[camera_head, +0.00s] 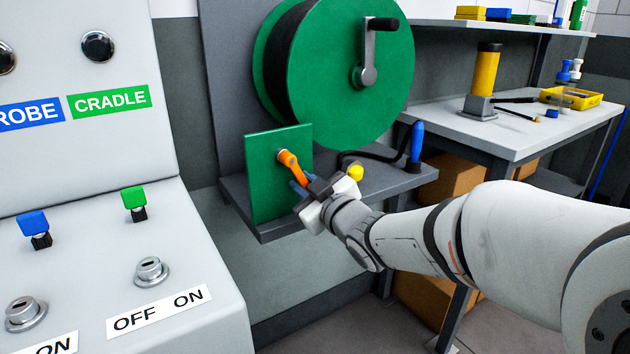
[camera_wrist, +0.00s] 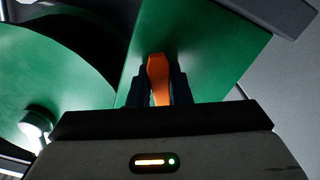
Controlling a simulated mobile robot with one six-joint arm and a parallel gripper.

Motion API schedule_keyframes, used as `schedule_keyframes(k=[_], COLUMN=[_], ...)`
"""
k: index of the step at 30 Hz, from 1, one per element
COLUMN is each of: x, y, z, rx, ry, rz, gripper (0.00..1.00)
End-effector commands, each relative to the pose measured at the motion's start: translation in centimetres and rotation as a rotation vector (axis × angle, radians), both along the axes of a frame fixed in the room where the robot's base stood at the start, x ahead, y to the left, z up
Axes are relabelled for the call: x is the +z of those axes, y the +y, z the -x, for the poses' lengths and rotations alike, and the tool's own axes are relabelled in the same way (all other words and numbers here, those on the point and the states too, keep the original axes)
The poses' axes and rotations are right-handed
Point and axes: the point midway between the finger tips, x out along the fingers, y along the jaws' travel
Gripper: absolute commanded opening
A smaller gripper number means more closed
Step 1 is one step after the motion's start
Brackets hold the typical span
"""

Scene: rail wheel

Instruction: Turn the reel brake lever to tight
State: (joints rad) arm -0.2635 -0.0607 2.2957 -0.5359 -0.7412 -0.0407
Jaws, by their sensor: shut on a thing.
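The orange brake lever (camera_head: 287,158) is mounted on a green plate (camera_head: 262,190) below the green reel (camera_head: 345,70). The lever slants down and to the right from its pivot in the head view. My gripper (camera_head: 301,186) is at the lever's lower end, with its fingers on either side of it. In the wrist view the lever (camera_wrist: 158,78) stands between the two dark fingers (camera_wrist: 158,92), and the gripper is shut on it. The lever's lower end is hidden by the gripper. I see no tight mark on the plate.
A grey shelf (camera_head: 385,183) carries the reel and plate, with a blue-handled tool (camera_head: 416,142) at its right. A white control panel (camera_head: 90,240) stands close on the left. A workbench (camera_head: 520,130) is at the right.

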Motion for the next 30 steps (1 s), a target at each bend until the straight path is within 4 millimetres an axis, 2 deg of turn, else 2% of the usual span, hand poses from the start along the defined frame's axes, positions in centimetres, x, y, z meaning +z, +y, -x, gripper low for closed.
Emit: schedule_keyframes(k=[15, 30], x=[-0.8, -0.8], y=[2.6, 3.2], z=[1.7, 2.1], rx=[0.013, 0.015], ry=[0.223, 0.278], rz=[-0.307, -0.379], gripper=[0.0, 0.0])
